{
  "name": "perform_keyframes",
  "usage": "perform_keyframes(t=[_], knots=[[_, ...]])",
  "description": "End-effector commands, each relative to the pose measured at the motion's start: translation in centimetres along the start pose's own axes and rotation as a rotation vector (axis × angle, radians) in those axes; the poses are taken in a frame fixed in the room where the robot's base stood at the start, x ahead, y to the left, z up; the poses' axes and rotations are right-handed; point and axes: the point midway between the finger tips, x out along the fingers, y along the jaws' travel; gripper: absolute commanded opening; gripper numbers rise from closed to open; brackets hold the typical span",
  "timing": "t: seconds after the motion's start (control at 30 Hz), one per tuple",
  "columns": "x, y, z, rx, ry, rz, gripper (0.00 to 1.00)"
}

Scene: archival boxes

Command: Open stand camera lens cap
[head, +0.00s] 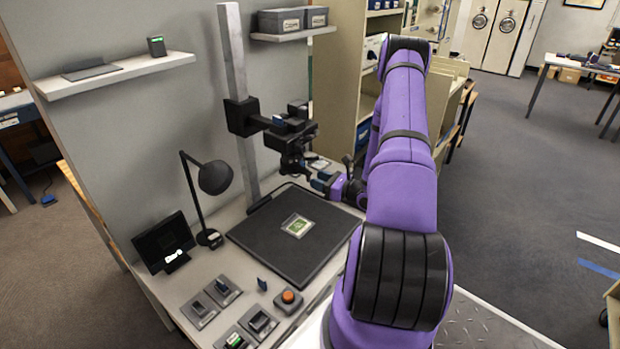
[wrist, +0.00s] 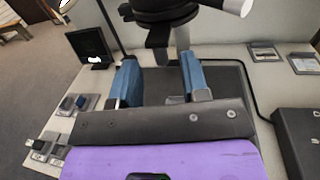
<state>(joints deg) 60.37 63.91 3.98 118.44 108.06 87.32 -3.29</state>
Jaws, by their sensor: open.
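The stand camera (head: 288,130) is a black unit on an arm of the upright grey column, with its lens end pointing down over the dark copy board (head: 262,245). In the wrist view its round dark lens end (wrist: 165,14) shows at the top, with a small dark piece hanging below it. I cannot tell clearly which part is the lens cap. My gripper (head: 317,181) is beside and just below the lens end in the head view. In the wrist view my gripper (wrist: 158,60) has its two blue fingers apart, with nothing held between them.
A green-and-white item (head: 297,225) lies on the copy board. A black desk lamp (head: 213,178) and a small screen (head: 164,243) stand to the left. Several switches and an orange button (head: 288,297) sit at the front. Shelving (head: 350,70) stands behind my arm.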

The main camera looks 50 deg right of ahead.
Motion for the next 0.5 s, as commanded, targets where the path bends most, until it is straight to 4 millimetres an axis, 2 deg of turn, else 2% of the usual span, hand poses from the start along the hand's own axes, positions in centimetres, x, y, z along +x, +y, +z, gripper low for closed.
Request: perform_keyframes(t=[0.2, 0.5], knots=[[2.8, 0.0, 0.0, -0.001, 0.000, 0.001, 0.42], [3.7, 0.0, 0.0, 0.000, 0.000, 0.000, 0.42]])
